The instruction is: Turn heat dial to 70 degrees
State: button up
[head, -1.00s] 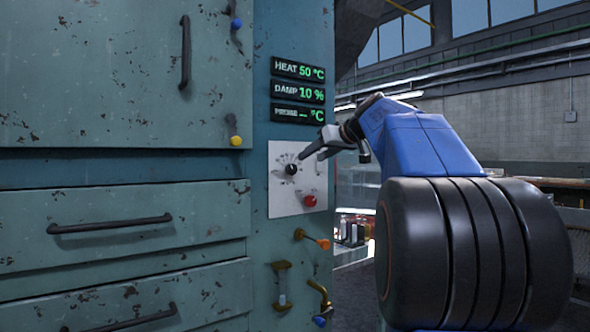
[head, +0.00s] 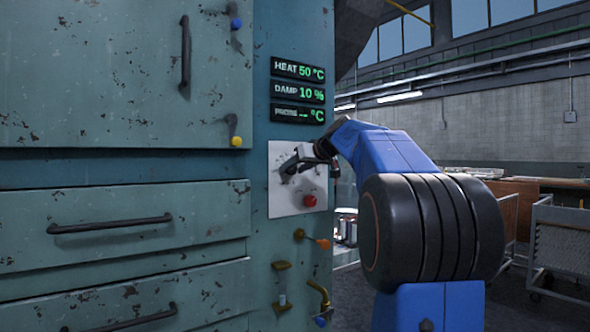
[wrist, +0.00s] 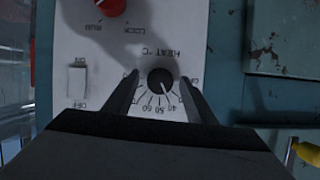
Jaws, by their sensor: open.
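The heat dial (wrist: 160,81) is a round black knob on a white panel (head: 281,207), inside a printed ring of numbers under the label HEAT °C, upside down in the wrist view. My gripper (wrist: 158,76) is open, with one finger on each side of the dial and a visible gap to it on both sides. The heat display (head: 298,69) above reads 50 °C.
A red knob (head: 310,200) marked LOCK and RUN sits below the dial; it also shows in the wrist view (wrist: 110,6). A white rocker switch (wrist: 77,80) is beside the dial. An orange-tipped lever (head: 312,240) sticks out below the panel. Damp reads 10 %.

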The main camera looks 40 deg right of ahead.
jog(key=c, duration=1)
jog(key=shift+c, duration=0.2)
jog(key=m+y, duration=0.2)
jog(key=m, duration=0.1)
jog(key=m+y, duration=0.1)
jog(key=shift+d+f+m, duration=0.15)
jog(key=shift+d+m, duration=0.1)
jog(key=shift+m, duration=0.05)
jog(key=m+t+y, duration=0.1)
jog(key=m, duration=0.1)
jog(key=shift+d+f+m+y, duration=0.1)
jog(key=shift+m+y, duration=0.2)
jog(key=m+t+y, duration=0.1)
jog(key=m, duration=0.2)
jog(key=shift+f, duration=0.1)
jog(key=shift+m, duration=0.4)
